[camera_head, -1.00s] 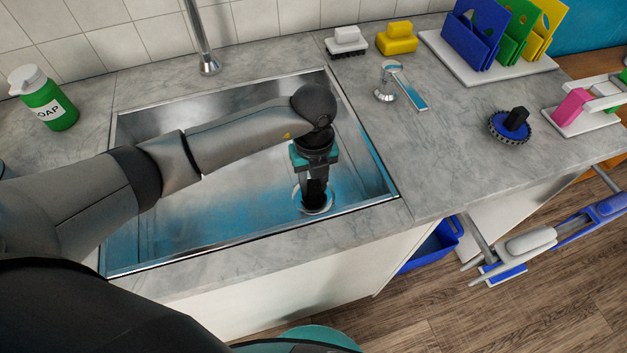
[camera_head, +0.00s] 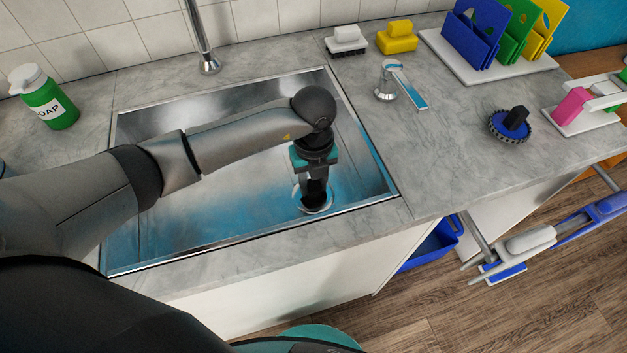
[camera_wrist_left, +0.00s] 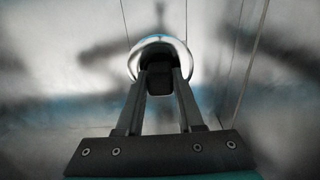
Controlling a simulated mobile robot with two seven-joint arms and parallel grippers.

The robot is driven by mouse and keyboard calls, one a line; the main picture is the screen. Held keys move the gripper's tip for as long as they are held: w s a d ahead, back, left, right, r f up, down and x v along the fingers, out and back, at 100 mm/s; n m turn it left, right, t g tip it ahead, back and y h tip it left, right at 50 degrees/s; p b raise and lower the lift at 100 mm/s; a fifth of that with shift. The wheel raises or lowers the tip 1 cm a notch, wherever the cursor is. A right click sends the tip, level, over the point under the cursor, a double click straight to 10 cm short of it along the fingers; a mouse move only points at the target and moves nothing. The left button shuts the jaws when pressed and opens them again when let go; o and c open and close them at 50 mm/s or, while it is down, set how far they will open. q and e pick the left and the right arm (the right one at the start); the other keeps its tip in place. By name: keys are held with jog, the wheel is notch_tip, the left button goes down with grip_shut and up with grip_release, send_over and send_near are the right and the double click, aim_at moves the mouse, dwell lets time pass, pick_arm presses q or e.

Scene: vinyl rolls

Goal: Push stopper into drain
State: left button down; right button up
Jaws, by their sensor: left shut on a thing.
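The metal sink (camera_head: 180,235) holds a round drain with a bright metal rim (camera_head: 325,205) at its right front. My left gripper (camera_head: 315,190) points down at the drain and is shut on the dark stopper. In the left wrist view, the two fingers (camera_wrist_left: 160,80) close on the black stopper (camera_wrist_left: 159,83), which sits within the ring of the drain rim (camera_wrist_left: 160,40). The fingers hide much of the stopper, so I cannot tell how deep it sits. My right gripper is not in view.
The faucet spout (camera_head: 205,50) stands behind the sink and its lever (camera_head: 410,88) to the right. A soap bottle (camera_head: 45,98) is at the left.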

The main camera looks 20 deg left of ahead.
pick_arm(q)
jog(key=shift+f, duration=0.25)
dwell(0.4)
dwell(0.9)
jog(key=shift+c, duration=2.3)
grip_release()
jog(key=o, duration=0.5)
jog(key=shift+c, duration=0.2)
